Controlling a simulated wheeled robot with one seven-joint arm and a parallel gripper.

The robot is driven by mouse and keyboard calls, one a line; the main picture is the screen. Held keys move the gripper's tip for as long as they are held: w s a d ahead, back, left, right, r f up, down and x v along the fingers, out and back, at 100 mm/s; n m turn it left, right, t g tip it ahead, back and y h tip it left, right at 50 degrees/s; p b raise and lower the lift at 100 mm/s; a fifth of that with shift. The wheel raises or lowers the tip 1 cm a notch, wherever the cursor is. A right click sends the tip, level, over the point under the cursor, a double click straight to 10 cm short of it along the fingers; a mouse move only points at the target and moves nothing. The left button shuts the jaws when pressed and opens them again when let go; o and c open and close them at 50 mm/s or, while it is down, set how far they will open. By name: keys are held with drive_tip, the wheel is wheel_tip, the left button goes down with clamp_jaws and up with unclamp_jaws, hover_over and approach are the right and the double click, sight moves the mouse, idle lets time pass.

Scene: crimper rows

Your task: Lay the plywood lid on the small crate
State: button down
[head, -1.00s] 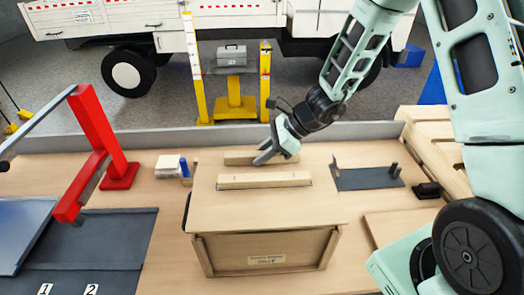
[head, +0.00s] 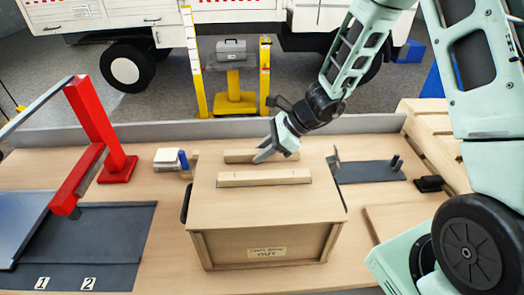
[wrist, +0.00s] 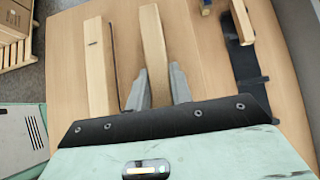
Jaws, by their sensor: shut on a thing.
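The plywood lid (head: 265,205) is a flat light board with two raised battens. It lies over the top of the small crate (head: 225,248), covering its opening. The crate has a front label (head: 266,252) reading OUT. I cannot tell whether the lid rests fully on the rim. My gripper (head: 265,155) is shut on the far batten (head: 240,156); the near batten (head: 265,179) is free. In the wrist view my gripper (wrist: 158,88) has its fingers on either side of the held batten (wrist: 152,40). The crate's inside is hidden.
A red frame (head: 95,130) and dark numbered mat (head: 100,240) stand left. A white block and blue item (head: 170,158) sit behind the crate's left. A dark plate (head: 368,173) and a board (head: 400,225) lie right. A grey ledge (head: 160,137) runs along the back.

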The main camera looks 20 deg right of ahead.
drive_tip(key=shift+f+b, duration=0.3)
drive_tip(key=c, duration=1.2)
unclamp_jaws()
drive_tip(key=shift+o, duration=0.2)
drive_tip(key=b+v, duration=0.2)
drive_tip(key=v, duration=1.5)
drive_tip(key=shift+r, duration=0.2)
drive_tip(key=shift+d, duration=0.1)
